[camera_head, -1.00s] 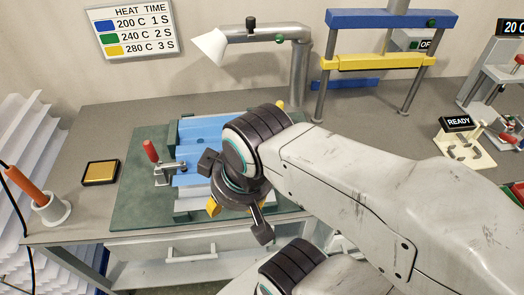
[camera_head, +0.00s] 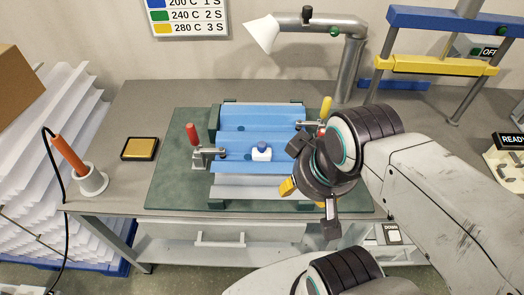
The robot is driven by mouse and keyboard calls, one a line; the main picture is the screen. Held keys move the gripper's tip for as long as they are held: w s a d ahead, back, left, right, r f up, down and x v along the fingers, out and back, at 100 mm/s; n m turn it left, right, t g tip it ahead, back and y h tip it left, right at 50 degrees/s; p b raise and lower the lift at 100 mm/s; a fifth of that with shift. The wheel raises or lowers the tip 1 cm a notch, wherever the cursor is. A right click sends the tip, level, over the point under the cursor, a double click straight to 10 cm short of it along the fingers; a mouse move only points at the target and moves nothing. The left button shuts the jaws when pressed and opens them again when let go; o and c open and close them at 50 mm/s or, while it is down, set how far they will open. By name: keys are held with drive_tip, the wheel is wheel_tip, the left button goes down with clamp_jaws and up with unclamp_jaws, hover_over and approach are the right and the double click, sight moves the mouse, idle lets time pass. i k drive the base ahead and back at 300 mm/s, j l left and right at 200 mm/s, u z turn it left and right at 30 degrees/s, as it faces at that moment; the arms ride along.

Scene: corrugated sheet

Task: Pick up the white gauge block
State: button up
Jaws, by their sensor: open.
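The white gauge block (camera_head: 261,155), a small white piece with a blue knob on top, sits on the blue corrugated sheet (camera_head: 255,118). It is near the middle of the sheet's front part and is fully visible. My gripper (camera_head: 306,190) is open and empty. It appears just to the right of the block in the picture, apart from it, and covers the right part of the fixture. Its height above the fixture is hard to tell.
A red-handled clamp (camera_head: 193,137) stands left of the block and a yellow-handled clamp (camera_head: 325,110) stands to the right. A yellow pad (camera_head: 140,149) and a soldering iron holder (camera_head: 92,181) stand at the left.

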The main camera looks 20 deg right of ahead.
sight(261, 153)
drive_tip(key=i+j+u, duration=0.1)
drive_tip(key=j+u, duration=0.3)
drive_tip(key=i+j+u, duration=0.15)
drive_tip(key=j+u, duration=0.25)
drive_tip(key=i+j+u, duration=0.2)
drive_tip(key=u, duration=0.25)
drive_tip(key=i+j+u, duration=0.2)
drive_tip(key=u, duration=0.2)
